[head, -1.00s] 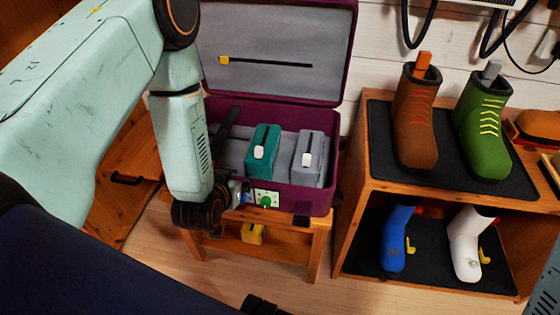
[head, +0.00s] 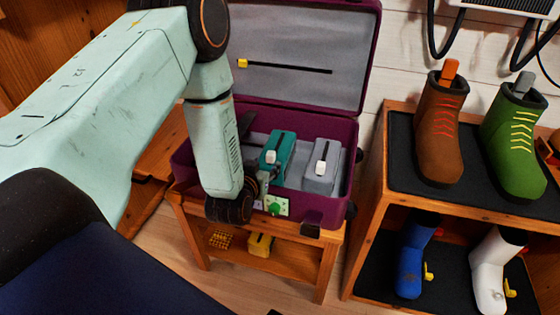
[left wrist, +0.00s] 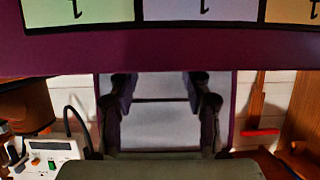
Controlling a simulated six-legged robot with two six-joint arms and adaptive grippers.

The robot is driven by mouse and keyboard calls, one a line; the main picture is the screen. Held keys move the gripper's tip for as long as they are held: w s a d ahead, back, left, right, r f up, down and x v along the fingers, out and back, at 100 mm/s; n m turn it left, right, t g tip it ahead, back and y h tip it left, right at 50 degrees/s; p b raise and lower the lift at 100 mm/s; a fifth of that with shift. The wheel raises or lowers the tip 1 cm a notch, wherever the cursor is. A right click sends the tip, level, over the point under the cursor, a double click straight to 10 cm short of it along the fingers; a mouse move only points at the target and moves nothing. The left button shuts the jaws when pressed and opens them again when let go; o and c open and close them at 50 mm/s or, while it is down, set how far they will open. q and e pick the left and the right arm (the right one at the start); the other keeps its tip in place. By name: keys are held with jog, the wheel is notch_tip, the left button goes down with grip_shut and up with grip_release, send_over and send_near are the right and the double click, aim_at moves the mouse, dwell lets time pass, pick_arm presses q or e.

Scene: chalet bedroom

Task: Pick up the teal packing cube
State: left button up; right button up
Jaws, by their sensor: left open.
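The teal packing cube (head: 279,163) stands upright in the open purple suitcase (head: 333,210), with a white tab on its front. A grey packing cube (head: 322,168) stands to its right. My left gripper (head: 254,162) is open at the front left of the teal cube, its wrist low over the suitcase's front rim. My arm hides part of the suitcase's left side. In the left wrist view, the two dark fingers (left wrist: 163,108) are spread, with a grey panel behind and no cube clearly between them. Contact with the teal cube cannot be told.
The suitcase rests on a wooden bench (head: 325,240) with a yellow item (head: 260,245) on its lower shelf. Its raised lid (head: 300,45) stands behind. A wooden rack (head: 370,215) at right holds several boots. A white device with buttons (left wrist: 50,155) shows in the left wrist view.

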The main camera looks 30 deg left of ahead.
aim_at(269, 158)
pick_arm(q)
jog(key=b+x, duration=0.3)
jog(key=x, duration=0.3)
jog(key=shift+w+a+f, duration=0.2)
jog(key=shift+f, duration=0.1)
jog(key=shift+r, duration=0.1)
jog(key=shift+c, duration=0.2)
grip_shut()
